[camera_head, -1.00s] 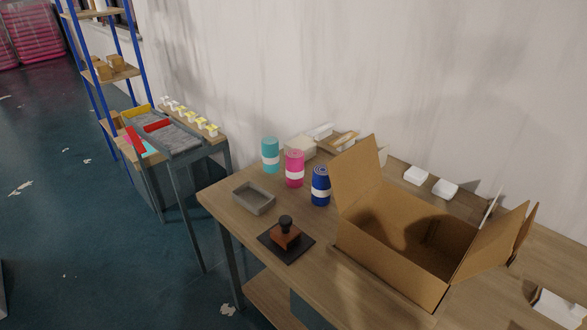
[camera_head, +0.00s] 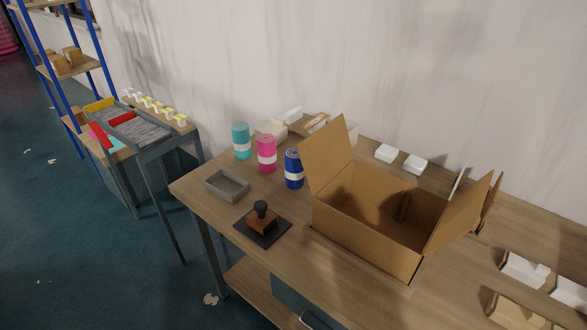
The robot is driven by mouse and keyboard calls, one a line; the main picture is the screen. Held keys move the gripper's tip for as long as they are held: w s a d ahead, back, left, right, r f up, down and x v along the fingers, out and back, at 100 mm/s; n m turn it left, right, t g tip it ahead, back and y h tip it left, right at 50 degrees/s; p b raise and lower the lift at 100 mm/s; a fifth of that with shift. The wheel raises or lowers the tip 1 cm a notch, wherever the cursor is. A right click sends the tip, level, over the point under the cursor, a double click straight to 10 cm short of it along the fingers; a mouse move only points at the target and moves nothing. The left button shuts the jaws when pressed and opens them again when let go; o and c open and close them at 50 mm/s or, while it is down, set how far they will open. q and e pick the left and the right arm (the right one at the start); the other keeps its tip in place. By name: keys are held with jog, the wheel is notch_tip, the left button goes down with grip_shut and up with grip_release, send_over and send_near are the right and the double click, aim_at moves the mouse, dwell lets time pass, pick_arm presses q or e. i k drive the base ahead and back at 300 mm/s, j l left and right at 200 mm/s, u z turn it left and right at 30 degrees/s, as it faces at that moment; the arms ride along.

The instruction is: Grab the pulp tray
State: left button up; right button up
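The pulp tray (camera_head: 227,185) is a small, shallow grey rectangular tray. It sits on the wooden table (camera_head: 330,268) near its left end and looks empty. It stands in front of the teal roll (camera_head: 241,141) and the pink roll (camera_head: 267,153), and behind and left of a wooden stamp on a dark pad (camera_head: 262,221). Neither of my grippers shows in the head view.
An open cardboard box (camera_head: 365,228) takes up the middle of the table, with a blue roll (camera_head: 293,169) at its left. White boxes (camera_head: 524,269) lie at the right. A side table with grey bins (camera_head: 139,130) and a blue-post shelf (camera_head: 68,68) stand at the left.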

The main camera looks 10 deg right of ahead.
aim_at(230, 187)
jog(key=k+j+z, duration=0.1)
jog(key=j+z, duration=0.25)
jog(key=k+j+z, duration=0.15)
jog(key=j+z, duration=0.2)
jog(key=j, duration=0.2)
jog(key=k+j+z, duration=0.15)
jog(key=j+z, duration=0.15)
jog(key=k+j+z, duration=0.35)
jog(key=i+j, duration=0.1)
